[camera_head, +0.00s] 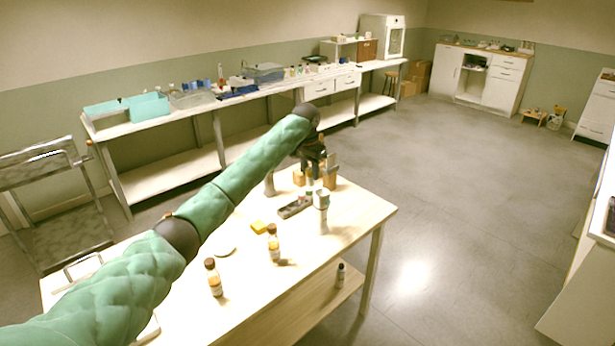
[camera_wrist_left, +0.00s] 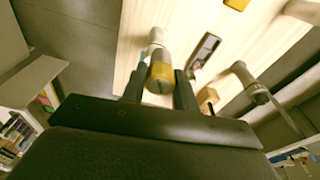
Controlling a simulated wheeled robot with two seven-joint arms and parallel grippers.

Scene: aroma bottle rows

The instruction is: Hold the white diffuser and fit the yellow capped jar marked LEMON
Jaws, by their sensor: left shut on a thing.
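My left gripper (camera_head: 313,163) is over the far end of the wooden table, its jaws partly hidden by the wrist. In the left wrist view its two fingers (camera_wrist_left: 159,90) are shut on a yellow-capped jar (camera_wrist_left: 160,72); no LEMON marking is readable. A white rounded body (camera_wrist_left: 156,39) shows just beyond the yellow part; I cannot tell whether they touch. In the head view a white upright thing with a greenish top (camera_head: 321,200), possibly the diffuser, stands near the table's right edge, below the gripper. My right gripper is not in view.
Wooden blocks (camera_head: 330,180) crowd the gripper. The front right tabletop is clear.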

